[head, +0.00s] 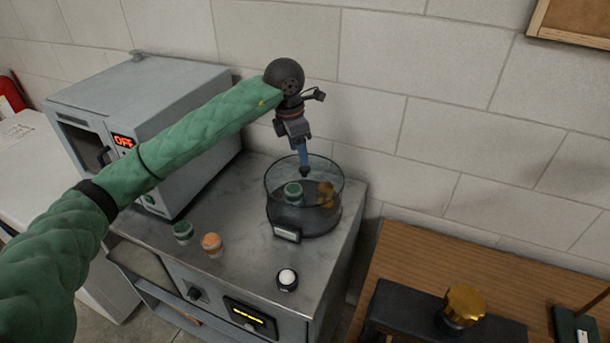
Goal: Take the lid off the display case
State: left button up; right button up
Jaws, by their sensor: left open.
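The display case (303,222) is a round, clear-walled case with a dark lower part and a small label plate at its front. It stands upright near the right back corner of the metal counter. A green jar-like thing and a gold-brown thing show inside it. My left gripper (304,166) points down over the middle of the case top, with its jaws open. A small dark tip, perhaps a lid knob, shows right at the fingers; I cannot tell whether they touch it. The lid's edge is hard to make out in the clear material. My right gripper is not in view.
The metal counter (245,265) carries a grey oven-like box (195,150) at the left. Green (183,233), orange (212,244) and black-and-white (287,280) small items stand in front. A wooden table (430,265) with a gold knob (463,305) is at the right.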

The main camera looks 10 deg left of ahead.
aim_at(304, 173)
pick_arm(q)
jog(key=f, duration=0.2)
jog(key=d+f, duration=0.1)
jog(key=f, duration=0.3)
jog(key=shift+w+d+f, duration=0.15)
jog(key=shift+w, duration=0.25)
grip_shut()
